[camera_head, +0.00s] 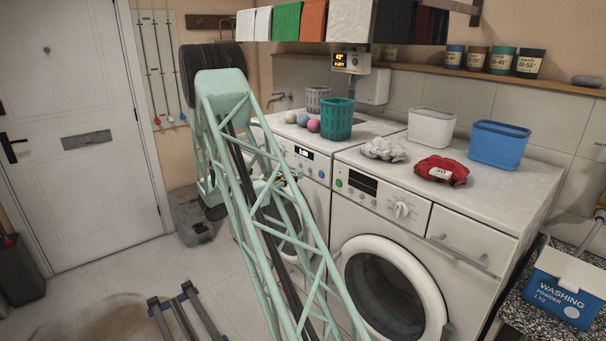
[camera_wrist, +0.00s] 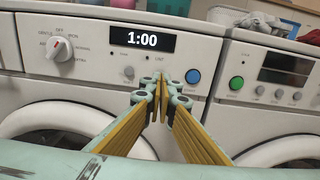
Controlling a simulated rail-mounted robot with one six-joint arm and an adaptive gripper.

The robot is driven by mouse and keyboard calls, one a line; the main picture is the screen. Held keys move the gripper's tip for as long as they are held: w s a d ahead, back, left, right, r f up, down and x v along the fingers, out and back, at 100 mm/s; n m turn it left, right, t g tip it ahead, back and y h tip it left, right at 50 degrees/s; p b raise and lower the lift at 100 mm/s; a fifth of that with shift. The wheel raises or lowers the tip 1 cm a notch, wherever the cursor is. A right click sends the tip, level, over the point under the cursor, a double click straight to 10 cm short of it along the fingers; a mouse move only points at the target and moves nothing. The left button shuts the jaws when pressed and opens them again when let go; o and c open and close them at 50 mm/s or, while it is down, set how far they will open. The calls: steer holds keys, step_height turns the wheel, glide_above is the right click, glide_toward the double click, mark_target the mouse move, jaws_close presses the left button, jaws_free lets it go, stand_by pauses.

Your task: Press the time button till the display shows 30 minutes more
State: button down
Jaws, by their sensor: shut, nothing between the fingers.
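The left machine's display (camera_wrist: 142,39) reads 1:00 in the wrist view. Below it on the white panel are a small grey button (camera_wrist: 129,72) and another small button, mostly hidden behind my fingertips. A round blue button (camera_wrist: 192,76) lies just right of my fingertips. My gripper (camera_wrist: 161,80) is shut and empty, its tips in front of the panel below the display; I cannot tell whether they touch it. In the head view the display (camera_head: 303,153) shows beside my arm, which hides much of the machine.
A dial (camera_wrist: 59,48) is at the panel's left. A second machine (camera_head: 400,205) with a green button (camera_wrist: 236,83) stands on the right. On the tops are a teal basket (camera_head: 337,120), coloured balls, a red cloth (camera_head: 441,169) and a blue bin (camera_head: 498,146).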

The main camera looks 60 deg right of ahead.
mark_target(309, 170)
steer(key=p+v, duration=0.1)
steer(key=v, duration=0.8)
steer(key=shift+a, duration=0.25)
steer(key=shift+w, duration=0.1)
stand_by(1.2)
steer(key=shift+w+a, duration=0.1)
steer(key=shift+a, duration=0.4)
steer(key=b+x, duration=0.2)
steer(key=x, duration=1.1)
steer(key=shift+d, duration=0.5)
stand_by(0.3)
